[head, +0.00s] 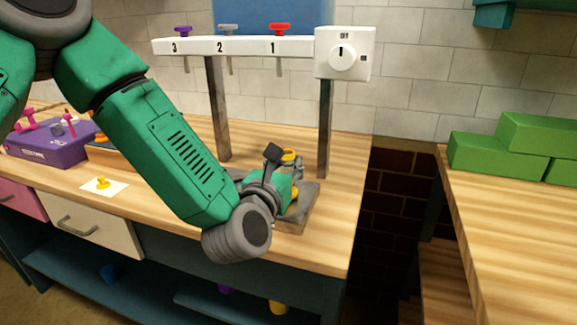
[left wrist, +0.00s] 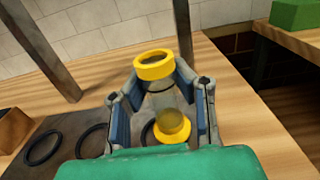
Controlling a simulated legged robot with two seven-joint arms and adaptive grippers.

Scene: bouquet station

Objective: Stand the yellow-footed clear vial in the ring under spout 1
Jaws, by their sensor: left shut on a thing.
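The clear vial has a yellow rim (left wrist: 154,66) and a yellow foot (left wrist: 173,126). In the left wrist view it is between the blue-padded fingers of my left gripper (left wrist: 160,100), which is shut on it. In the head view my left gripper (head: 276,185) is over the grey base plate (head: 291,224), and the vial's rim (head: 289,155) shows behind it. A dark ring (left wrist: 147,132) shows just left of the foot; whether the foot is inside or above it I cannot tell. Spout 1 (head: 279,65) is above, with a red knob. My right gripper is not in view.
Two more rings, left (left wrist: 42,147) and middle (left wrist: 92,140), lie empty on the plate. Posts (head: 324,130) carry the spout rail (head: 200,46) and dial box (head: 344,52). A purple box (head: 50,143) stands left. Green blocks (head: 495,155) lie on the right table, across a gap.

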